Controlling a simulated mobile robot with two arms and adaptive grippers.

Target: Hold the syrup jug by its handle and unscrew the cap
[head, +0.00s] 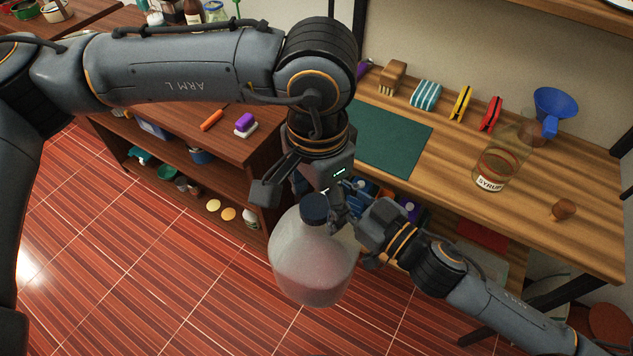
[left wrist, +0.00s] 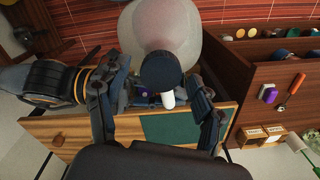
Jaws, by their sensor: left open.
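A big translucent jug (head: 310,268) with pale contents hangs upright in front of the counter, over the floor. Its dark cap (head: 315,208) is on; both also show in the left wrist view, the jug (left wrist: 172,28) and cap (left wrist: 160,70). My left gripper (head: 303,195) is open just above the cap, pointing down. In the left wrist view its fingers stand either side of the cap, apart from it. My right gripper (head: 350,218) is at the jug's neck side and appears shut on the handle, which is mostly hidden. A glass container labelled SYRUP (head: 489,178) stands on the counter.
The wooden counter (head: 460,205) holds a green mat (head: 390,138), a blue funnel (head: 553,105), a brush (head: 392,77), a striped sponge (head: 426,95), clips and a small brown object (head: 563,209). A shelf unit (head: 175,185) stands to the left. Open floor lies below.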

